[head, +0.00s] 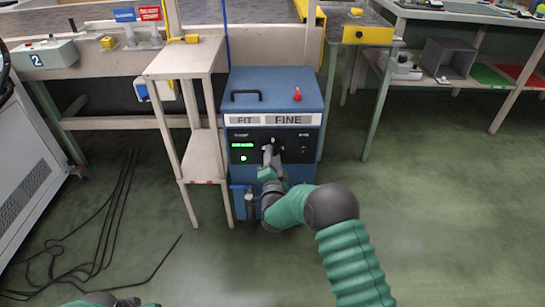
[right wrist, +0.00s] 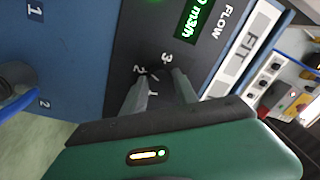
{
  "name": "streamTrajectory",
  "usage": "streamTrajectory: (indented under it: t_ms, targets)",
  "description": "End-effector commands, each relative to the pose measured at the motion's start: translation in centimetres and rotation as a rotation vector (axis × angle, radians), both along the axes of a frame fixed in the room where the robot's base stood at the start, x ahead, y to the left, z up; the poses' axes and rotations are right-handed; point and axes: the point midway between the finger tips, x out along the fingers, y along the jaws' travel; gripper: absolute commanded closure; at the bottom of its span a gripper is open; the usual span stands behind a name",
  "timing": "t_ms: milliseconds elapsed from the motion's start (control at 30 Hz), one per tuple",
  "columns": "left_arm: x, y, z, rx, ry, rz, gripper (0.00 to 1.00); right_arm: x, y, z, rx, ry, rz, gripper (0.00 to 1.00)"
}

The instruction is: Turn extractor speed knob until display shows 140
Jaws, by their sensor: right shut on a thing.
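The extractor (head: 275,85) is a blue cabinet with a "FIT FINE" label and a black front panel. Its display (head: 242,145) glows green; in the right wrist view the display (right wrist: 192,22) shows only a final 0 and "m3/h", so the full number is not readable. My right gripper (head: 270,150) is at the panel, right of the display. In the right wrist view its fingers (right wrist: 160,85) are closed around the speed knob by a dial marked 1, 2, 3. The knob is mostly hidden by the fingers.
A pale wooden stand (head: 185,65) is close to the cabinet's left side. A red button (head: 297,94) and a black handle (head: 246,94) are on the cabinet top. Black cables (head: 105,225) lie on the floor at left. The floor at right is clear.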

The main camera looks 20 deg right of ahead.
Motion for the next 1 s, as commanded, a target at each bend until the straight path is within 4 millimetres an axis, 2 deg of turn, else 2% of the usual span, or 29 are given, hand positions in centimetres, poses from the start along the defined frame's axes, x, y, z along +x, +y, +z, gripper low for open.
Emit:
streamTrajectory:
  t_ms: [100, 133, 300, 567, 667, 767, 1000]
  targets:
    - [0.0, 0.0, 0.0, 0.000, 0.000, 0.000, 0.66, -0.2, 0.0, -0.6, 0.001, 0.012, -0.001, 1.00]
    - [0.0, 0.0, 0.0, 0.000, 0.000, 0.000, 0.66, -0.2, 0.0, -0.6, 0.000, 0.012, -0.001, 0.63]
    - [0.0, 0.0, 0.0, 0.000, 0.000, 0.000, 0.66, -0.1, 0.0, -0.4, -0.001, 0.009, -0.001, 0.44]
    - [0.0, 0.0, 0.0, 0.000, 0.000, 0.000, 0.66, -0.1, 0.0, -0.2, -0.001, 0.005, -0.001, 0.44]
    - [0.0, 0.0, 0.6, 0.000, 0.000, 0.000, 0.66, -0.7, 0.2, 0.0, -0.001, 0.004, 0.000, 0.44]
    - [0.0, 0.0, 1.8, 0.000, 0.000, 0.000, 0.66, -2.4, 0.7, 0.1, -0.001, 0.008, 0.001, 0.44]
    - [0.0, 0.0, 5.1, 0.000, 0.000, 0.000, 0.66, -9.1, 2.6, -0.3, -0.001, 0.012, 0.002, 0.44]
